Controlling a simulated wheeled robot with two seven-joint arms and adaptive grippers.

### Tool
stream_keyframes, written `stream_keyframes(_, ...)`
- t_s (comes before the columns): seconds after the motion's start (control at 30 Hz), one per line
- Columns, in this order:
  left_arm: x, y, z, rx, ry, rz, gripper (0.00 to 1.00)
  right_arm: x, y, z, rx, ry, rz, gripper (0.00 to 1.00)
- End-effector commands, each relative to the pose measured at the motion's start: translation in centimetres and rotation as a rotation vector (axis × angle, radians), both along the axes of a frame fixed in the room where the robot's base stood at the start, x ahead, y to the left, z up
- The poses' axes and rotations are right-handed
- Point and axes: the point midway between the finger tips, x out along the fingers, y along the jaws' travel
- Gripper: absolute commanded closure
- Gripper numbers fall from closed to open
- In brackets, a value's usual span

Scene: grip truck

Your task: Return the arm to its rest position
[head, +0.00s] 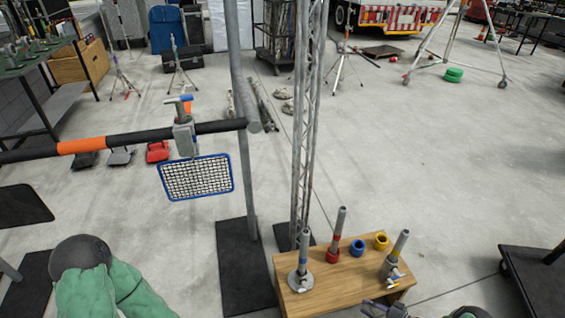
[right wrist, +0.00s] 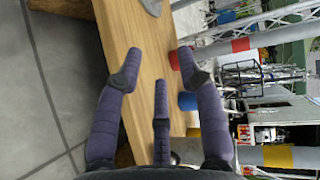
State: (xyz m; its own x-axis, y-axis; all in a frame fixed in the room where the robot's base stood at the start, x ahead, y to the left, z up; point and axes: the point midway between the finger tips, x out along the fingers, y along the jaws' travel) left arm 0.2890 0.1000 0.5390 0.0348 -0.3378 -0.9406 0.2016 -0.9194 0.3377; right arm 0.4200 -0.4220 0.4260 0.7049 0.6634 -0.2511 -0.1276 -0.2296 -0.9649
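My right gripper (head: 385,309) shows at the bottom edge of the head view, by the front right of the wooden box (head: 340,290). Most of it is cut off there. In the right wrist view its purple fingers (right wrist: 158,62) are spread apart with nothing between them, and the wooden top (right wrist: 150,30) lies beyond them. My green left arm (head: 100,285) is at the bottom left of the head view. Its gripper is not visible.
Upright metal pins, a red ring (head: 332,255), a blue ring (head: 357,248) and a yellow ring (head: 380,241) stand on the box. A vertical pole (head: 240,90) and lattice truss (head: 306,110) rise behind. A blue-framed mesh (head: 195,178) hangs from the crossbar. A dark cart (head: 525,275) stands right.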

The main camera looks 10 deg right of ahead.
Motion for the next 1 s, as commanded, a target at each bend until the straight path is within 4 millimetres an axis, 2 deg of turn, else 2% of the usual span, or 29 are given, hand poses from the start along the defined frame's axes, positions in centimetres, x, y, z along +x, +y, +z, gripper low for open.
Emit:
stream_keyframes(0.17, -0.2, -0.1, 0.6, -0.001, 0.002, -0.003, 0.26, 3.4, 1.8, 1.8, -0.044, -0.038, -0.041, 0.62)
stream_keyframes(0.37, -0.1, -0.1, 1.4, -0.001, 0.002, -0.003, 0.26, 7.6, 4.9, 4.0, -0.123, -0.064, -0.097, 0.62)
stream_keyframes(0.5, -0.1, -0.1, 2.3, -0.001, 0.002, -0.003, 0.26, 10.6, 8.8, 6.1, -0.217, -0.047, -0.132, 0.62)
stream_keyframes(0.6, -0.1, -0.1, 3.0, -0.001, 0.002, -0.003, 0.26, 11.7, 12.2, 7.5, -0.304, -0.004, -0.137, 0.62)
stream_keyframes(0.67, -0.1, 0.0, 3.4, -0.001, 0.002, -0.003, 0.26, 11.7, 14.4, 8.1, -0.357, 0.033, -0.126, 0.62)
stream_keyframes(0.77, -0.1, -0.1, 4.0, -0.001, 0.002, -0.003, 0.26, 10.6, 18.1, 9.2, -0.447, 0.106, -0.085, 0.62)
stream_keyframes(0.87, -0.1, -0.1, 4.6, -0.001, 0.002, -0.003, 0.26, 8.3, 21.7, 10.3, -0.536, 0.189, -0.015, 0.62)
stream_keyframes(0.97, -0.1, 0.0, 5.3, -0.001, 0.002, -0.003, 0.26, 4.6, 25.1, 11.7, -0.621, 0.279, 0.085, 0.62)
stream_keyframes(1.0, -0.1, -0.1, 5.5, -0.001, 0.002, -0.003, 0.26, 2.8, 26.4, 12.3, -0.652, 0.316, 0.132, 0.62)
